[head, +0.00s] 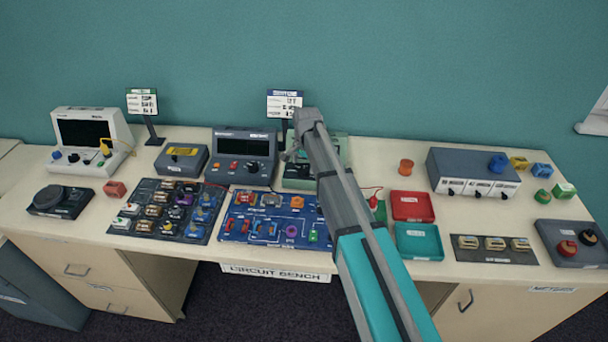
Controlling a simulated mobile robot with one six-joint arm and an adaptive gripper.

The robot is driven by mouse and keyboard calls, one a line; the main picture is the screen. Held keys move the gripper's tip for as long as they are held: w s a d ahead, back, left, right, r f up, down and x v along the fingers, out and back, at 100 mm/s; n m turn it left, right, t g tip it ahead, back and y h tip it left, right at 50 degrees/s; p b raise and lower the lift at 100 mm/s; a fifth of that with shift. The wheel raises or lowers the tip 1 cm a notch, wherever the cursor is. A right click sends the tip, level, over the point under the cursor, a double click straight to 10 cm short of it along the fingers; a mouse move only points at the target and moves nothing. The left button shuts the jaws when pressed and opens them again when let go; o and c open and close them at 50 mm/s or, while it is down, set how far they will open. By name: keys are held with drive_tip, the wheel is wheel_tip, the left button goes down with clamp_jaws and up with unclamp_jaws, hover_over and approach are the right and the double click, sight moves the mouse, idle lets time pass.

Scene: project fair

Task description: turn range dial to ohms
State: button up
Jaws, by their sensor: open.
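A dark grey instrument with a wide display (245,154) stands at the back middle of the bench, with a red knob (234,166) and small dark knobs below the screen. A pale green instrument (298,181) stands to its right, partly hidden behind my arm. I cannot read any dial markings, so I cannot tell which knob is the range dial or where it points.
A white oscilloscope-like box (90,137) stands at the left. A blue circuit board (238,233) and a dark component board (133,240) lie in front. Red (431,217) and teal trays (433,253) sit right of my arm. A sign (284,103) stands behind.

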drive_tip(key=shift+f+b, duration=0.85)
drive_tip(key=shift+f, duration=0.25)
drive_tip(key=c, duration=1.2)
drive_tip(key=shift+o, duration=0.2)
drive_tip(key=shift+n, duration=0.5)
drive_tip(key=shift+d+n, duration=0.1)
drive_tip(key=shift+n, duration=3)
